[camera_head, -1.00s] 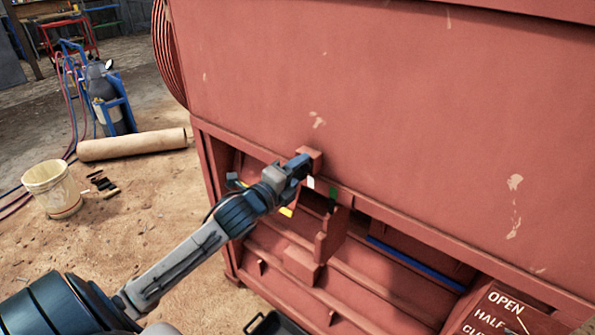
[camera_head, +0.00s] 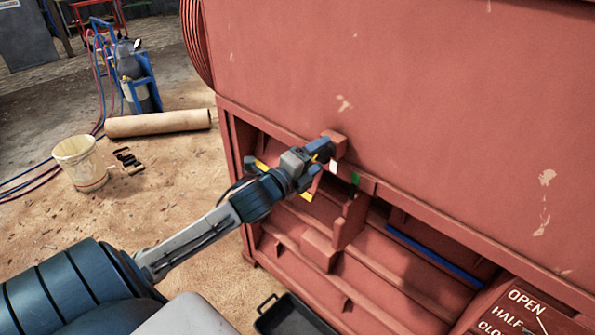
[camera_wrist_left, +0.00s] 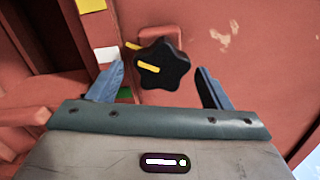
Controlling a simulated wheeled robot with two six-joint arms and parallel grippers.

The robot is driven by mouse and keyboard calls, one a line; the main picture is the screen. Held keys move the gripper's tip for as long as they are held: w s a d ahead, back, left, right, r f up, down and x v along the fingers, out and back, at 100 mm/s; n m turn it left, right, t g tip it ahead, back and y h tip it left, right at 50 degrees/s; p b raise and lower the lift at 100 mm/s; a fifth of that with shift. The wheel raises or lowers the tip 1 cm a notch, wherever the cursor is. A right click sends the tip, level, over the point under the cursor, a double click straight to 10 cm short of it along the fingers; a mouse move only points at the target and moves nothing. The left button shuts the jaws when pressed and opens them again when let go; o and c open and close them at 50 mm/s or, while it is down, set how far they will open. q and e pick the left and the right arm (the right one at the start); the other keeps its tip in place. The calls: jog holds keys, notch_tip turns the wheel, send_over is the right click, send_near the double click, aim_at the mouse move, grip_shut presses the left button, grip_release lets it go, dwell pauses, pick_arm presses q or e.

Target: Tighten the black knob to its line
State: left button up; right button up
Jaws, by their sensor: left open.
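The black knob (camera_wrist_left: 168,68) is star-shaped, with a yellow stripe on its face. It sits on a red block (camera_wrist_left: 165,35) of the machine. A short yellow mark (camera_wrist_left: 132,46) shows at the knob's upper left; the stripe points roughly toward it but looks offset. My left gripper (camera_wrist_left: 158,84) is open, one finger on each side of the knob, with gaps showing on both sides. In the head view my left gripper (camera_head: 319,158) is at the red block (camera_head: 338,143), and the knob is mostly hidden between the fingers. My right gripper is not in view.
The red crusher wall (camera_head: 400,90) rises behind the block. A rail below carries white (camera_head: 333,167) and green (camera_head: 354,179) patches. A blue bar (camera_head: 430,255) and an OPEN/HALF lever plate (camera_head: 520,315) lie to the right. A bucket (camera_head: 80,162) stands on open ground at left.

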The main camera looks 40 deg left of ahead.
pick_arm(q)
jog(key=s, duration=0.9)
jog(key=shift+a+p, duration=0.3)
jog(key=shift+p, duration=0.15)
